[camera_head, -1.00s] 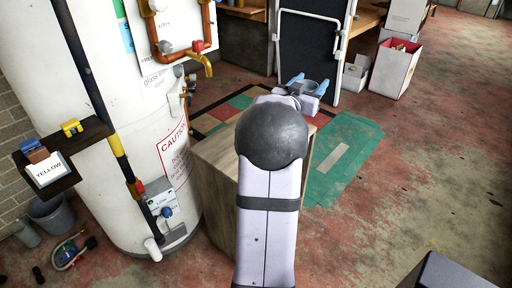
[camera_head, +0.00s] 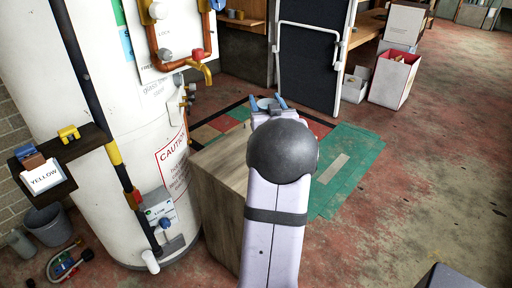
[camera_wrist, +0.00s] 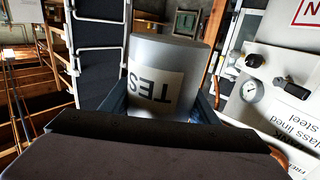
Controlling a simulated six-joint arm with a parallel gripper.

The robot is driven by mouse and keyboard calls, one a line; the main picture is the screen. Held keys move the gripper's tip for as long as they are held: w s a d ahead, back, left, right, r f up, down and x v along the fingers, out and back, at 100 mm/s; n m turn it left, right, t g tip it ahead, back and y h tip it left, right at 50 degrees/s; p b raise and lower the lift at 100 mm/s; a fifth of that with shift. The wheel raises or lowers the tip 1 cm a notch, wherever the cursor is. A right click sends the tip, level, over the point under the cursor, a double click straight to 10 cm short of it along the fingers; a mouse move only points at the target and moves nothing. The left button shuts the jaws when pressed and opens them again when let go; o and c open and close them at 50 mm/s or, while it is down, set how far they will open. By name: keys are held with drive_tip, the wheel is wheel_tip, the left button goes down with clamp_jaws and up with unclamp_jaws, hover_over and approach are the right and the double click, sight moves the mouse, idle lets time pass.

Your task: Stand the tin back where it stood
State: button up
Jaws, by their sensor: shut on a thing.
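The tin (camera_wrist: 165,68) is a grey cylinder with a pale label bearing the letters TES, which look turned over in the wrist view. My gripper (camera_wrist: 163,104) has its blue fingers on both sides of the tin and is shut on it. In the head view, my gripper (camera_head: 269,104) is beyond the dark round joint of my arm, past the wooden box. Only a small part of the tin (camera_head: 264,102) shows there between the blue fingertips; my arm hides the rest. I cannot tell where the tin stood before.
A wooden box (camera_head: 218,172) stands beside the white tank (camera_head: 110,180), partly behind my arm. The tank's pipes and brass tap (camera_head: 201,68) jut out at left of my gripper. A dark panel with a white frame (camera_head: 308,65) stands behind. Open floor lies at right.

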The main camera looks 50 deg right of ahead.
drive_tip(key=shift+f+b, duration=1.5)
drive_tip(key=shift+f, duration=3.8)
drive_tip(key=shift+f, duration=0.15)
drive_tip(key=o, duration=1.3)
drive_tip(key=shift+r, duration=0.2)
drive_tip(key=p+v, duration=0.1)
drive_tip(key=v, duration=1.1)
drive_tip(key=shift+a+f, duration=0.1)
